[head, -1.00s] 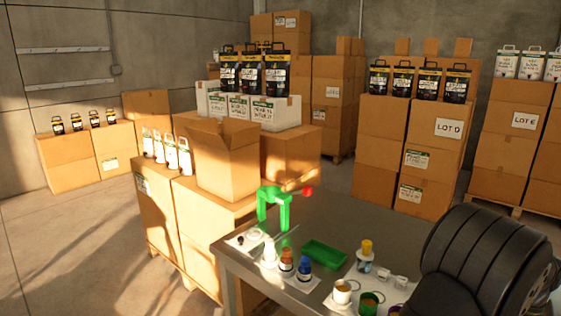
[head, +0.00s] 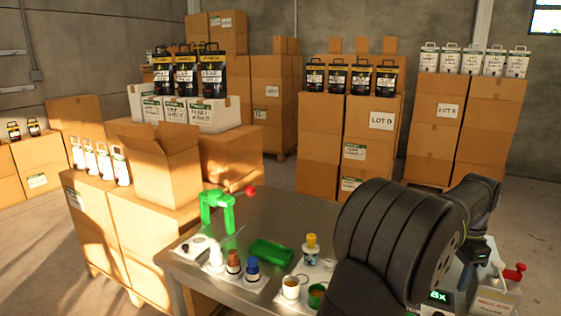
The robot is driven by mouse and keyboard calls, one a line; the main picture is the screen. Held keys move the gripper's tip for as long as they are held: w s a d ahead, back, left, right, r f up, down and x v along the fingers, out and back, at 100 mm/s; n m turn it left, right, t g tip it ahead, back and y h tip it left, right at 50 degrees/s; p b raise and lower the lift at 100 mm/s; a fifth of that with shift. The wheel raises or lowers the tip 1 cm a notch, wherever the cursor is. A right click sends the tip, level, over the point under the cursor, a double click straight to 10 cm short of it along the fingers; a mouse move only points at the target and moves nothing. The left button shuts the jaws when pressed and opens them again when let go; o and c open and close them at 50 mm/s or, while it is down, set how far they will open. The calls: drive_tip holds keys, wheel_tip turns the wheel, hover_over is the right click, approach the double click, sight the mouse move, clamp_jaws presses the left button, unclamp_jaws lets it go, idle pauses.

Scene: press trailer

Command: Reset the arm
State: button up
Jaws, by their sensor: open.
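My black arm (head: 400,240) fills the lower right of the head view. Its links bend over the right part of the metal table (head: 290,215). I cannot make out my gripper's fingers. On the table stand a green press (head: 216,210) with a red knob (head: 249,190) and a green tray (head: 269,252). My arm hides part of the table behind it.
Several small bottles, including a blue-capped one (head: 252,267), stand along the front edge. A yellow-capped bottle (head: 311,249) and a white cup (head: 290,288) are left of my arm. A lit display (head: 438,296) and a red-handled device (head: 497,290) are at right. Stacked cartons (head: 430,120) stand behind.

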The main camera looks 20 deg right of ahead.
sight(440, 315)
wheel_tip(440, 315, down, 14)
drive_tip(key=shift+a+r, duration=0.1)
drive_tip(key=shift+r, duration=0.05)
drive_tip(key=shift+n, duration=0.3)
drive_tip(key=n, duration=1.1)
drive_tip(key=shift+r, duration=1.15)
drive_tip(key=shift+o, duration=0.5)
